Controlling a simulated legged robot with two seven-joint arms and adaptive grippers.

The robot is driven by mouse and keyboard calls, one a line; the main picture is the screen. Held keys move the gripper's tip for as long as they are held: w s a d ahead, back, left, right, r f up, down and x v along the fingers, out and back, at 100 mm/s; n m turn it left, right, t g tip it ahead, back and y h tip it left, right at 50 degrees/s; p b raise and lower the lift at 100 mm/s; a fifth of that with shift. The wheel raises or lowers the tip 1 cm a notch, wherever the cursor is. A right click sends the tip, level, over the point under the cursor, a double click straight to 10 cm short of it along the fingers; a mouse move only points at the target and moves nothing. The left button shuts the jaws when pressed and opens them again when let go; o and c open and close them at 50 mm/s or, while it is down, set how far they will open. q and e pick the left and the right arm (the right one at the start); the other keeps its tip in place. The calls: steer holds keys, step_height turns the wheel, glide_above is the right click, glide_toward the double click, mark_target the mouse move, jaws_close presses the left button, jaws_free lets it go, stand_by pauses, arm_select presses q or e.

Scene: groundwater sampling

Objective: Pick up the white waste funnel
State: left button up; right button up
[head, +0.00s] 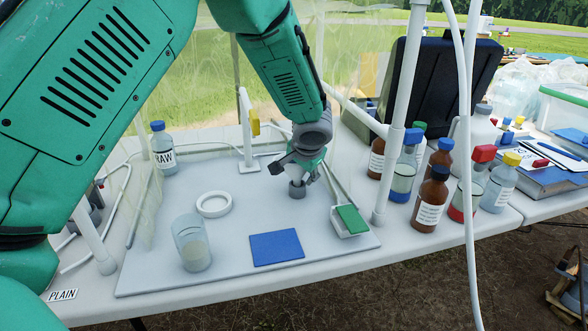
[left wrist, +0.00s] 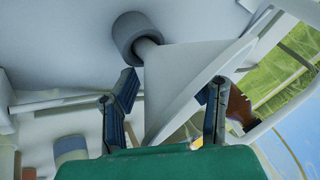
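The white funnel (left wrist: 185,72) shows in the left wrist view as a pale cone between and beyond my fingers. Its narrow end points to a grey cylinder (left wrist: 137,38), and its wide rim lies to the right. In the head view my left gripper (head: 300,168) hangs over the back right of the grey board, just above the grey cylinder (head: 297,188); there the funnel is largely hidden by the gripper. In the left wrist view the gripper (left wrist: 168,95) has its fingers spread, one on each side of the cone. Contact cannot be made out. My right gripper is out of view.
On the grey board (head: 150,270) are a white ring (head: 214,204), a clear beaker (head: 192,243), a blue mat (head: 276,248), a RAW bottle (head: 163,148) and a green pad (head: 351,219). White posts (head: 402,110) and several bottles (head: 431,200) stand to the right.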

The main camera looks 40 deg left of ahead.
mark_target(304, 174)
arm_select(q)
steer(key=shift+s+f, duration=0.15)
steer(key=c, duration=0.6)
steer(key=shift+d, duration=0.3)
jaws_close()
steer(key=shift+d+r, duration=0.25)
steer(key=shift+d, duration=0.25)
steer(key=shift+a, duration=0.45)
steer(key=shift+d+r+p, duration=0.1)
steer(key=shift+r+p, duration=1.45)
steer(key=shift+p, duration=0.05)
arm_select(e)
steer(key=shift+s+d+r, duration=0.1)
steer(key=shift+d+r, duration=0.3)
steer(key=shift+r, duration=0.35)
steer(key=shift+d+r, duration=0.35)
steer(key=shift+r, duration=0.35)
